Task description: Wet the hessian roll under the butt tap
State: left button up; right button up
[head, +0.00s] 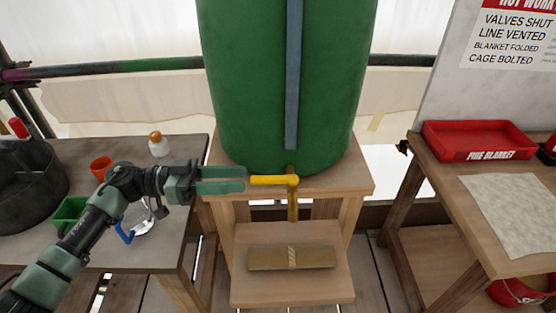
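The butt (285,90) is a large green barrel on a wooden stand. Its yellow tap (292,203) sticks out at the front, with the spout pointing down and the yellow lever (268,180) lying out to the left. The hessian roll (265,258), brown with a paler band round its middle, lies crosswise on the lower step below the spout. No water shows at the spout. My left gripper (243,179) is open, its green fingers pointing right, level with the lever's free end. Whether they touch the lever I cannot tell. My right gripper is out of view.
The left table (180,240) holds a dark bucket (28,185), a green box (70,212), an orange cup (101,168) and a white bottle (158,145). The right bench holds a red tray (478,142) and a pale cloth (508,210).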

aim_at(256, 177)
pick_arm(q)
jog(key=d, duration=0.3)
jog(key=s+d+p, duration=0.1)
jog(key=d, duration=0.1)
jog(key=shift+s+d+r, duration=0.1)
jog(key=shift+d+r, duration=0.05)
jog(key=shift+r, duration=0.2)
jog(key=shift+d+f, duration=0.1)
jog(key=shift+d, duration=0.9)
jog(key=shift+c, duration=0.3)
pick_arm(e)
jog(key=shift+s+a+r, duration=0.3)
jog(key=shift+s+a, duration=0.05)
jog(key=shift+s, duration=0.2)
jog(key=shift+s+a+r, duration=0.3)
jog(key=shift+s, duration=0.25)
pick_arm(q)
grip_shut()
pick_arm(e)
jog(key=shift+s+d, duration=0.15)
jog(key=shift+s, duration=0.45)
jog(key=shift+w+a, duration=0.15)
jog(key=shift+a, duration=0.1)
